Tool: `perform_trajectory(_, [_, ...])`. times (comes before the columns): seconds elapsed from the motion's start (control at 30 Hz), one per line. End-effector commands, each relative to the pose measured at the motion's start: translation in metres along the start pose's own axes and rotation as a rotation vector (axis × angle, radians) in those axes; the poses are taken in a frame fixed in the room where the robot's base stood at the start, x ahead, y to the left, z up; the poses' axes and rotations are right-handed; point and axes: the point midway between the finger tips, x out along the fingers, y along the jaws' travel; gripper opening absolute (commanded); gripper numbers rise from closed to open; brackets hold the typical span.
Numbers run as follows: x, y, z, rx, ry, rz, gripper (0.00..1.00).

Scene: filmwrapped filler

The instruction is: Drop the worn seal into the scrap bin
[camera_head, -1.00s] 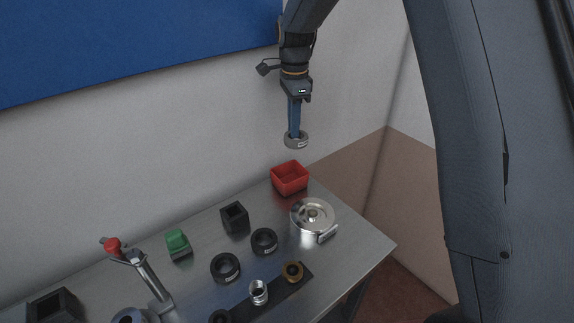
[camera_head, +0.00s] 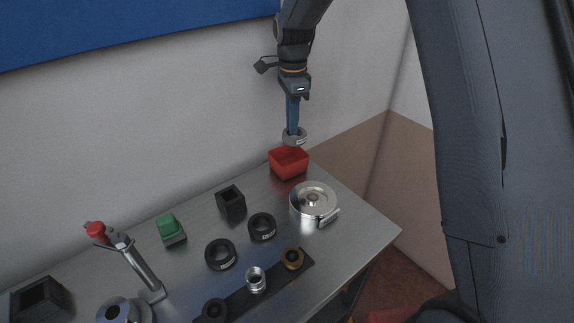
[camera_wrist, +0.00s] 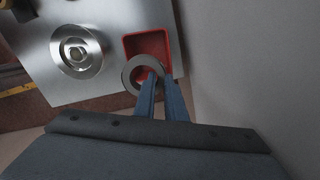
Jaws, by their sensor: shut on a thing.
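The worn seal (camera_head: 294,137) is a grey ring with a small pale label. My gripper (camera_head: 292,128) is shut on it and holds it just above the red scrap bin (camera_head: 289,164) at the far end of the bench. In the wrist view the seal (camera_wrist: 131,74) is pinched at one side by the blue fingers of my gripper (camera_wrist: 160,84). There it covers part of the red bin (camera_wrist: 147,44), whose visible inside looks empty. The seal appears over the bin's near edge in that view.
A round silver metal pot-like part (camera_head: 313,201) stands close to the bin. Two black rings (camera_head: 220,254), a black square holder (camera_head: 231,204), a green-topped block (camera_head: 170,230) and a red-knobbed lever (camera_head: 97,230) are further along the bench. The wall (camera_head: 130,130) stands behind.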

Motion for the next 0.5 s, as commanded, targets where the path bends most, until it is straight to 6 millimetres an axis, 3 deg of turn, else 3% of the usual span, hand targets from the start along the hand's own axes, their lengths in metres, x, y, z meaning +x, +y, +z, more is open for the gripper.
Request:
perform_trajectory(0.07, [-0.0006, 0.0000, 0.0000, 0.000, 0.000, 0.000, 0.00])
perform_trajectory(0.1, [-0.0006, 0.0000, 0.0000, 0.000, 0.000, 0.000, 0.14])
perform_trajectory(0.2, [-0.0006, -0.0001, -0.0001, 0.000, 0.000, 0.000, 0.31])
perform_trajectory(0.5, [-0.0013, -0.0002, 0.0000, 0.000, 0.000, -0.001, 0.32])
